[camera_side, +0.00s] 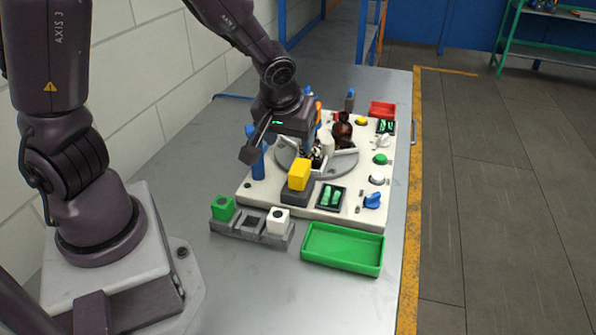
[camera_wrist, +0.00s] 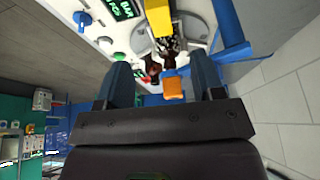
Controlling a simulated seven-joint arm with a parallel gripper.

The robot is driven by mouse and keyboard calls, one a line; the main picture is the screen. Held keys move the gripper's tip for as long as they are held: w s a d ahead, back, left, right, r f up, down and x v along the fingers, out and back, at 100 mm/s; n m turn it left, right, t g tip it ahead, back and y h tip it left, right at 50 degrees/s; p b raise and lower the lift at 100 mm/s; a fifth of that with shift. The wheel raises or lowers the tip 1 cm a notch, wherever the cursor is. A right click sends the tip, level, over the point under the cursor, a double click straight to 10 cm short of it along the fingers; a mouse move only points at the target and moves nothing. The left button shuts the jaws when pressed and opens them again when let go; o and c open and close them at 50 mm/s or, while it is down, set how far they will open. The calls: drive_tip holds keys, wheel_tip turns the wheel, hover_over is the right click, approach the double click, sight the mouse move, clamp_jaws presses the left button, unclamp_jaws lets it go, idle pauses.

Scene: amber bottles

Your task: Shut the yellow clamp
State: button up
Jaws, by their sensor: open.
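The yellow clamp (camera_side: 299,174) is a yellow block on a dark base, at the front of the white panel in the side view. Its yellow part also shows at the top of the wrist view (camera_wrist: 158,18). I cannot tell how far closed it is. My gripper (camera_wrist: 162,75) is open, its two dark fingers wide apart with nothing held between them. The yellow part lies beyond the fingertips, apart from them. In the side view my wrist is above the back left of the panel, and the fingertips are hard to make out. An amber bottle (camera_side: 342,131) stands behind the clamp.
The white panel (camera_side: 262,190) carries a round grey disc (camera_side: 345,164), a blue upright part (camera_side: 258,163), a blue knob (camera_side: 372,201) and buttons. A green tray (camera_side: 343,262), a red tray (camera_side: 382,109) and a grey block holder (camera_side: 250,228) stand around. Bare table lies at left.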

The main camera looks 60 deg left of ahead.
sight(298, 171)
drive_tip(key=x, duration=1.3)
drive_tip(key=shift+d, duration=0.15)
drive_tip(key=shift+c, duration=0.4)
